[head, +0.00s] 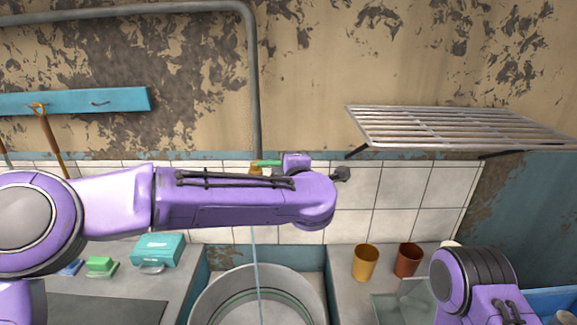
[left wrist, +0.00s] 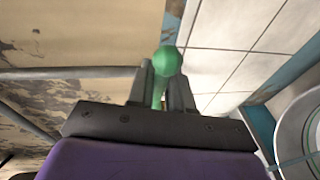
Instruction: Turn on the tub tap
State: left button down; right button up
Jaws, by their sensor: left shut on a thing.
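The tap has a green handle (head: 268,163) on a brass body (head: 256,170) at the wall pipe, and my left forearm hides its lower part. In the left wrist view, my left gripper (left wrist: 161,82) is shut on the green handle (left wrist: 167,61), whose rounded end sticks out between the fingers. A thin pale-blue stream (head: 256,262), which looks like water, runs down from behind my forearm into the round metal tub (head: 205,301). My right arm shows at the lower right, but its gripper is out of view.
A wire rack (head: 450,126) juts from the wall at the right. An orange cup (head: 365,262) and a brown cup (head: 408,259) stand on the counter right of the tub. A teal box (head: 158,249) and a green item (head: 101,266) lie to the left.

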pick_arm(q)
jog(key=shift+s+a+m+h, duration=0.25)
jog(key=shift+s+m+h, duration=0.3)
jog(key=shift+m+h, duration=0.45)
jog(key=shift+s+a+m+h, duration=0.25)
jog(key=shift+s+m+h, duration=0.35)
jog(key=shift+h, duration=0.65)
jog(key=shift+s+a+m+h, duration=0.25)
jog(key=shift+s+m+h, duration=0.25)
jog(key=shift+m+h, duration=0.55)
jog(key=shift+h, duration=0.3)
jog(key=c, duration=1.1)
grip_release()
jog(key=b+v, duration=0.3)
jog(key=v, duration=0.7)
jog(key=shift+s+r, duration=0.2)
jog(key=shift+r, duration=0.05)
